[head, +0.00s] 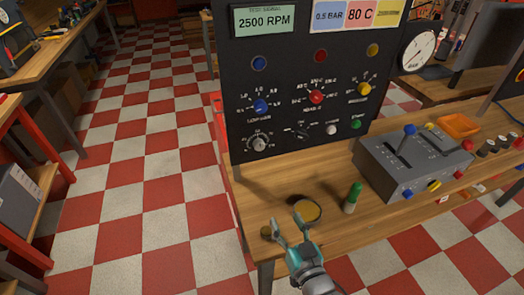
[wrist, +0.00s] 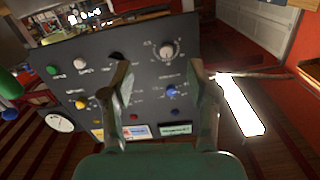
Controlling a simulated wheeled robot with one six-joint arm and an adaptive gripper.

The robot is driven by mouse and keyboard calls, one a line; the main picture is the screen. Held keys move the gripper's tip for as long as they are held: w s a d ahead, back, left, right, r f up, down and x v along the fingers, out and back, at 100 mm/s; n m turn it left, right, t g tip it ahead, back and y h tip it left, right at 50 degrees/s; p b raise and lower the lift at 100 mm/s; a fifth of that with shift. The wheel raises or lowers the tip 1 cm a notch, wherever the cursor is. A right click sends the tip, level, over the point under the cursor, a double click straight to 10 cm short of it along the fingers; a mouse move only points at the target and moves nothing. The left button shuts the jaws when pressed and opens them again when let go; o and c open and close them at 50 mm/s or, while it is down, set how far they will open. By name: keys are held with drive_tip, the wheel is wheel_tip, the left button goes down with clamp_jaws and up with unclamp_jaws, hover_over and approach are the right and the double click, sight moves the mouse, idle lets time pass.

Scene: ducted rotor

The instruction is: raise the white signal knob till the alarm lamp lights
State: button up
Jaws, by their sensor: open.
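The black test panel (head: 290,90) stands upright on the wooden bench. A pale knob with a dial scale (head: 259,144), apparently the white signal knob, is at its lower left. It appears in the wrist view (wrist: 167,50), where the panel is upside down. A smaller plain white button (head: 331,129) sits to its right. A blue lamp (head: 259,63), red lamp (head: 320,55) and yellow lamp (head: 373,50) line the upper panel; none clearly glows, and I cannot tell which is the alarm lamp. My gripper (head: 286,221) is open and empty, in front of and below the knob, apart from it.
A round yellow-topped dish (head: 306,209) and a green-capped cylinder (head: 353,197) stand on the bench near my gripper. A grey lever box (head: 412,160) is to the right. Other coloured selector knobs, such as the blue one (head: 261,106), are close above the pale knob.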

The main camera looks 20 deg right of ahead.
approach(260, 147)
drive_tip(key=shift+m+t, duration=0.3)
drive_tip(key=shift+t, duration=0.1)
drive_tip(key=w, duration=0.8)
drive_tip(key=shift+w+f, duration=0.2)
drive_tip(key=shift+f, duration=0.15)
clamp_jaws()
